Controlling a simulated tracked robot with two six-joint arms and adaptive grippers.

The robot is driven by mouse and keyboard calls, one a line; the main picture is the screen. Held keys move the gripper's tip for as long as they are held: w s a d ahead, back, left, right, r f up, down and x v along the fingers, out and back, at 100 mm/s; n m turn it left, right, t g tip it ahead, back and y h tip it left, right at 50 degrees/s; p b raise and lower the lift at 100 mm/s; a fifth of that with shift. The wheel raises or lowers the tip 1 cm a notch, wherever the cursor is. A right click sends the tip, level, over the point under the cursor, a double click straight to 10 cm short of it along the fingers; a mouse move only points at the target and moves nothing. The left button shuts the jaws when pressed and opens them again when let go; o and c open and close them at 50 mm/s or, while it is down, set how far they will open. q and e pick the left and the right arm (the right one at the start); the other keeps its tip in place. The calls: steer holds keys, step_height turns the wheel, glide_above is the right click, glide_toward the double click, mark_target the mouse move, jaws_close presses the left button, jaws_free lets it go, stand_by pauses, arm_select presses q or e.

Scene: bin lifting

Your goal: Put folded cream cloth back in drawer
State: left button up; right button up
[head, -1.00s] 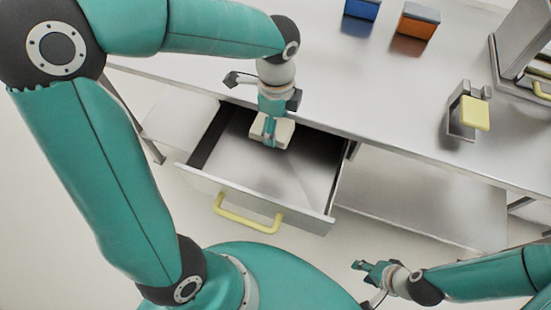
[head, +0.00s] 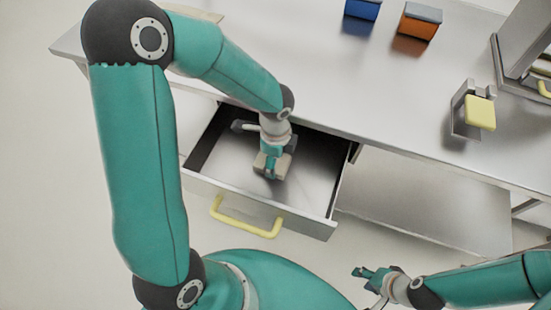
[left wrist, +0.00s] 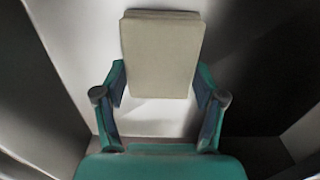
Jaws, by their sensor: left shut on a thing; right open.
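The folded cream cloth (head: 283,168) is in my left gripper (head: 270,168), inside the open drawer's outline in the head view. In the left wrist view the cloth (left wrist: 160,55) is a flat cream block between the two fingers of my left gripper (left wrist: 160,92), which is shut on it. The drawer (head: 225,170) is pulled out under the table, with a yellow handle (head: 245,218) on its front. Whether the cloth touches the drawer floor cannot be told. My right gripper (head: 366,276) is open and empty at the lower right, away from the drawer.
The metal table top (head: 370,95) lies above the drawer. A blue box (head: 362,10) and an orange box (head: 417,24) stand on it at the back. A yellow-padded metal fixture (head: 480,112) is at the right. A lower shelf (head: 420,200) lies right of the drawer.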

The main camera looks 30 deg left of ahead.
arm_select(q)
steer(key=shift+f, duration=0.1)
steer(key=o, duration=0.8)
steer(key=shift+r, duration=0.3)
step_height(320, 180, up, 12)
steer(key=shift+f+p, duration=0.1)
steer(key=shift+p, duration=0.95)
